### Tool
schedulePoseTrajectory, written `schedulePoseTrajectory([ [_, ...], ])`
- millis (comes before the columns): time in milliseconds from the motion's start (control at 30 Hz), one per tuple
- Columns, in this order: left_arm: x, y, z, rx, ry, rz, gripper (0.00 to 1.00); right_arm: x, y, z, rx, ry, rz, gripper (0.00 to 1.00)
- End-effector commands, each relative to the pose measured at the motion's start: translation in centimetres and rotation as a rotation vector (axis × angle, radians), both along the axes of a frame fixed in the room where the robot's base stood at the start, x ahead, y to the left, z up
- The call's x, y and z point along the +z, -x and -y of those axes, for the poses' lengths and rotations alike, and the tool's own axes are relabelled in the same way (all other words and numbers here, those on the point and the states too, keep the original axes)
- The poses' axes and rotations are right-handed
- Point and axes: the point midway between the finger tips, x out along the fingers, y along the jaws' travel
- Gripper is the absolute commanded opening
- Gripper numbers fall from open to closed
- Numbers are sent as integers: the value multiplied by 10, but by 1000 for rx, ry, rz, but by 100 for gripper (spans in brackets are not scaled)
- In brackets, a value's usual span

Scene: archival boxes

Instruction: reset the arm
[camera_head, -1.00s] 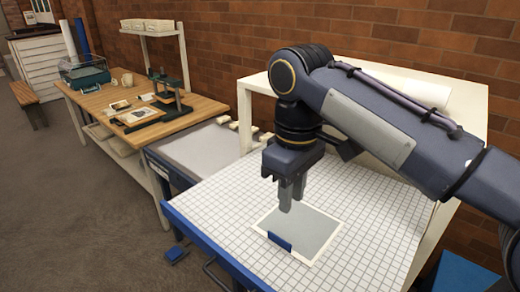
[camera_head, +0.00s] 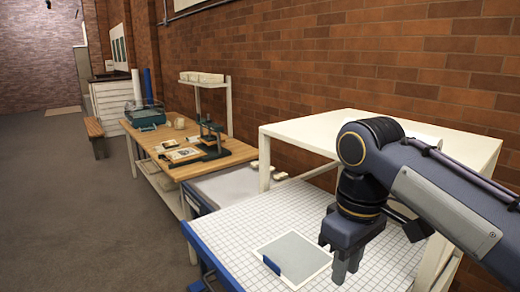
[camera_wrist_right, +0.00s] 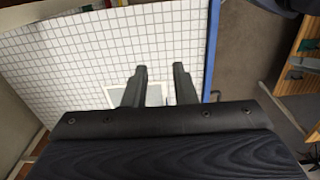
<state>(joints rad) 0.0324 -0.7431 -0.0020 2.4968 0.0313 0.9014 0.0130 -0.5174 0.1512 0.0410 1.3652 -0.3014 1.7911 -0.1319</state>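My right gripper (camera_head: 347,275) points down at the lower right in the head view. Its two fingers stand apart with nothing between them, and the gap also shows in the wrist view (camera_wrist_right: 158,85). A grey card with a pale border (camera_head: 300,252) lies flat on the white gridded tabletop (camera_head: 236,228), left of the fingers in the head view. A small blue block (camera_head: 271,265) sits at the card's left edge. My left gripper is not in view.
A white raised shelf (camera_head: 310,133) stands behind my right arm against the brick wall. A wooden workbench (camera_head: 215,160) with papers and a dark stand lies farther back, with a bench (camera_head: 95,129) beyond. The floor at left is clear.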

Motion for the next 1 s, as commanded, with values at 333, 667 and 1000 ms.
schedulePoseTrajectory([
  [333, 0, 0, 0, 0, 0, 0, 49, -23, 18, 28, -99, -88, 40, 25],
  [667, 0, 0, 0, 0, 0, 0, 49, -78, 66, 62, -329, -263, 132, 25],
  [1000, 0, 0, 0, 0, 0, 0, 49, -169, 130, 67, -722, -482, 301, 25],
])
